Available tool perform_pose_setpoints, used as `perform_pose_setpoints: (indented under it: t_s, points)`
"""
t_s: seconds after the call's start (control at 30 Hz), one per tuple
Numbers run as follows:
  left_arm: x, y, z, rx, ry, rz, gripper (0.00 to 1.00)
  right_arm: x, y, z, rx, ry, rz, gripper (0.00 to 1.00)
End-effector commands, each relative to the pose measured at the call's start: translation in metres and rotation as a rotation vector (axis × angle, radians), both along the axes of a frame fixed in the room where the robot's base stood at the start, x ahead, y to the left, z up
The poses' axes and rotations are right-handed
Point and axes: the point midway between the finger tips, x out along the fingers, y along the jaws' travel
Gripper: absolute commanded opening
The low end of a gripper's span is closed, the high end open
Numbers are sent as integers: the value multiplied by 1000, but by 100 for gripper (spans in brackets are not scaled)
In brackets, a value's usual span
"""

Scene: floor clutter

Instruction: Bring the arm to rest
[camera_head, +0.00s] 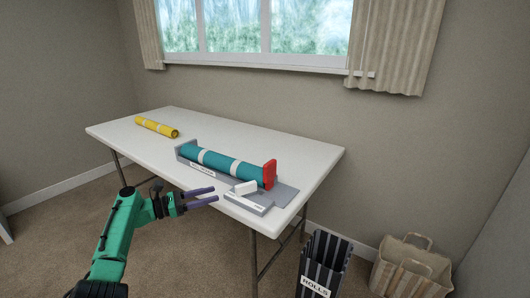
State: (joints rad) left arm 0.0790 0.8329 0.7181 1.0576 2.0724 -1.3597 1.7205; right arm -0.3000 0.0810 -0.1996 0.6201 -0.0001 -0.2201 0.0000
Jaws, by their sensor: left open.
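My left arm, green and black, comes in from the lower left. My left gripper (207,195) is open and empty, with its two purple-grey fingers pointing right, in front of the table's near edge. In the view it is just left of and below a grey holder (190,156) that carries a teal roll (225,164) with pale bands. A red end piece (270,174) stands at the roll's right end. My right gripper is not in view.
The white table (240,134) also bears a yellow roll (157,127) at the back left and a white-and-grey device (247,195) at the front edge. A striped bin labelled ROLLS (323,265) and a paper bag (412,268) stand on the floor at right.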

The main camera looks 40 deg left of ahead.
Motion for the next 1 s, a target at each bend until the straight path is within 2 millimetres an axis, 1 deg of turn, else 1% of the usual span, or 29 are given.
perform_pose_setpoints:
  t_s: [0.17, 0.23, 0.27, 0.37, 0.4, 0.47, 0.5, 0.57, 0.6, 0.67, 0.7, 0.77, 0.8, 0.87, 0.9, 0.97, 1.0]
  points:
    - [0, 0, -1, 0, 1, 0, 52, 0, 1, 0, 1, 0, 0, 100]
    - [0, -1, -10, 14, 19, 8, 52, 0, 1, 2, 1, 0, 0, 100]
    - [0, -1, -19, 29, 38, 16, 52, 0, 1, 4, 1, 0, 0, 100]
    - [-5, -4, -76, 136, 147, 49, 52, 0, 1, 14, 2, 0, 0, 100]
    - [-12, -7, -109, 207, 209, 57, 52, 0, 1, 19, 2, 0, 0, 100]
    - [-29, -14, -162, 342, 312, 49, 52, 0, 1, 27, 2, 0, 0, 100]
    - [-45, -20, -197, 439, 378, 29, 52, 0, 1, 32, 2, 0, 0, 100]
    - [-74, -31, -246, 597, 469, -31, 52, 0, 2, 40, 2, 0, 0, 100]
    - [-96, -38, -276, 712, 523, -88, 52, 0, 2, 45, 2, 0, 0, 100]
    - [-135, -52, -317, 894, 589, -209, 52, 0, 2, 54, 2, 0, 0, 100]
    - [-163, -63, -341, 1025, 619, -317, 52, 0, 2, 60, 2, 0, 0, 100]
    - [-209, -81, -371, 1233, 628, -528, 52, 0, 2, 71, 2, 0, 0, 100]
    - [-241, -96, -387, 1383, 599, -707, 52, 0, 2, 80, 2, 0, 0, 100]
    - [-289, -126, -404, 1617, 461, -1052, 52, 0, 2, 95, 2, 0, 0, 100]
    - [-314, -150, -411, 1760, 295, -1297, 52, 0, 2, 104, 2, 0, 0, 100]
    - [-337, -189, -416, 1912, -27, -1610, 52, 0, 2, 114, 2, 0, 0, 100]
    - [-346, -214, -418, 1976, -245, -1760, 52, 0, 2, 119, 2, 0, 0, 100]
